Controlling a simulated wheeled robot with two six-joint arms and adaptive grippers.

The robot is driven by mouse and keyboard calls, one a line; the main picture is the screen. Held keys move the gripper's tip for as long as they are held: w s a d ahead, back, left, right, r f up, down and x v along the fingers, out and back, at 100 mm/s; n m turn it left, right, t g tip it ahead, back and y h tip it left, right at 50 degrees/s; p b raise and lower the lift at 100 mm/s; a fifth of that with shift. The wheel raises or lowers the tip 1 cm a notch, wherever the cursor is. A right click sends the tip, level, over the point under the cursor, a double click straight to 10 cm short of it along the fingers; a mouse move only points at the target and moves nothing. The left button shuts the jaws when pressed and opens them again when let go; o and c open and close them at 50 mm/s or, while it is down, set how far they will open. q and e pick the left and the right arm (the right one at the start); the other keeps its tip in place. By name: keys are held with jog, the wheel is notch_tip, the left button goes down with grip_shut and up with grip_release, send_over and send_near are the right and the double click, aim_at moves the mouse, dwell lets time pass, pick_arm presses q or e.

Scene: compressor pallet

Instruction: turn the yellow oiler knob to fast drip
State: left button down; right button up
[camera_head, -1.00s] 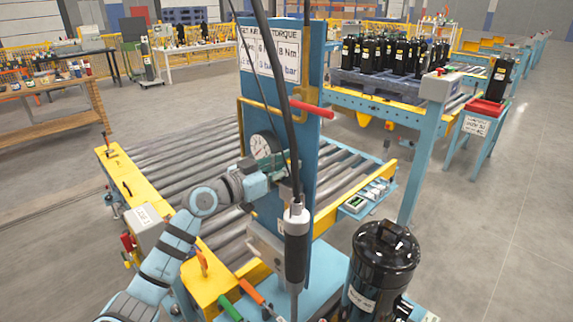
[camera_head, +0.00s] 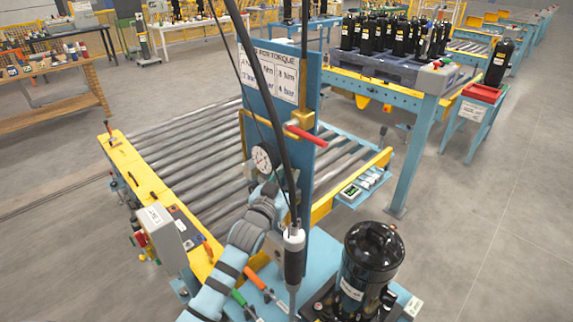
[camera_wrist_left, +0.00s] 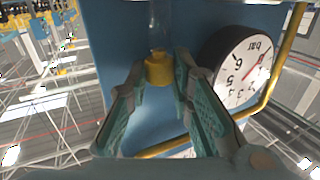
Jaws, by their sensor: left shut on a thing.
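The yellow oiler knob (camera_wrist_left: 158,70) sits below a clear oiler glass (camera_wrist_left: 160,25) on the blue panel in the left wrist view. My left gripper (camera_wrist_left: 160,76) has its teal fingers on both sides of the knob and is shut on it. In the head view the left arm reaches up to the blue panel (camera_head: 305,150), just below and right of the pressure gauge (camera_head: 262,158). There the knob and fingertips are hidden behind my wrist and the hanging cable. My right gripper is not in view.
The gauge also shows beside the fingers in the left wrist view (camera_wrist_left: 240,68). A red-handled lever (camera_head: 305,135) sits on the panel above. A hanging tool (camera_head: 294,255) on a cable is close in front of my left arm. A black compressor (camera_head: 370,260) stands at the lower right.

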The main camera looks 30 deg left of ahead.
pick_arm(q)
jog(key=shift+d+f+n+y+b, duration=0.1)
jog(key=shift+f+n+y+b, duration=0.05)
jog(key=shift+n+y+b, duration=0.55)
jog(key=shift+n+g+y+b, duration=0.3)
jog(key=shift+y+b, duration=0.25)
jog(key=shift+y, duration=0.35)
jog(key=c, duration=1.7)
grip_release()
jog(key=shift+r, duration=0.2)
